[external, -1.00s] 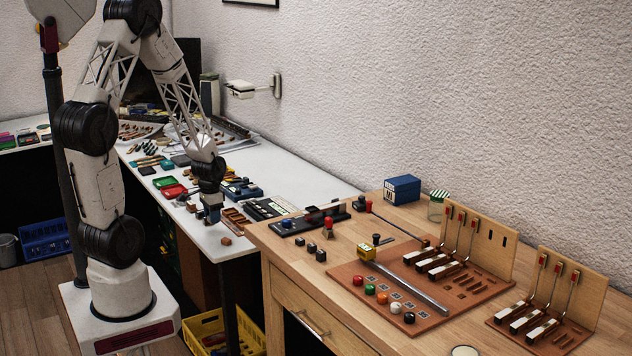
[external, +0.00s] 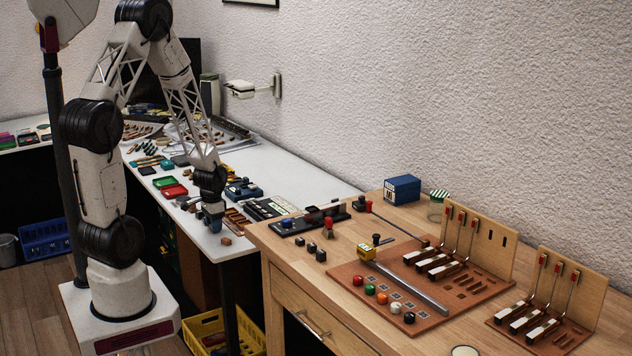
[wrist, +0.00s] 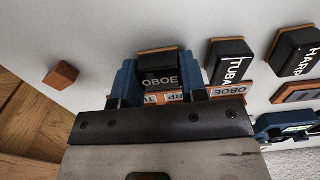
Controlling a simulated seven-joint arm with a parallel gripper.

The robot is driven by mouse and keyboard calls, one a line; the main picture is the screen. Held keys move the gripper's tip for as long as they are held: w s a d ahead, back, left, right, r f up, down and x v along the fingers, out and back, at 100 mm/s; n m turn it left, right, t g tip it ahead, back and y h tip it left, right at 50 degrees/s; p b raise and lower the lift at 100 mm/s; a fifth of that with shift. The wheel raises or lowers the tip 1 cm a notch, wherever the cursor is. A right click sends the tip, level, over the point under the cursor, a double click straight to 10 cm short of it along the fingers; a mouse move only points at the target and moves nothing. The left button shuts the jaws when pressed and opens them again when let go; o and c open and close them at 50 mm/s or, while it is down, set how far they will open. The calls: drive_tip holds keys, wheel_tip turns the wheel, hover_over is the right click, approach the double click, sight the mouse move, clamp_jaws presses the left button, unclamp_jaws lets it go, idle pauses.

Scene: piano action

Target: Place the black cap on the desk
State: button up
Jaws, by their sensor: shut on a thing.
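My gripper (external: 211,219) is low over the near end of the white table in the external view. In the wrist view, its blue fingers (wrist: 156,80) are shut on a black cap lettered OBOE (wrist: 160,80), one finger on each side. A wooden edge shows behind the cap. Lettered strips show just below it, partly hidden by the gripper body. I cannot tell whether the cap touches the table. The wooden desk (external: 350,262) stands to the right.
Black blocks lettered TUBA (wrist: 229,62) and HARP (wrist: 296,50) lie to the right of the fingers. A small brown block (wrist: 61,76) is to the left, near the table edge. Small black blocks (external: 312,248) and a brown board (external: 345,280) are on the wooden desk.

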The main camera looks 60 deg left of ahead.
drive_tip(key=shift+f, duration=0.1)
drive_tip(key=o, duration=0.9)
wheel_tip(320, 180, up, 12)
idle(0.7)
idle(0.4)
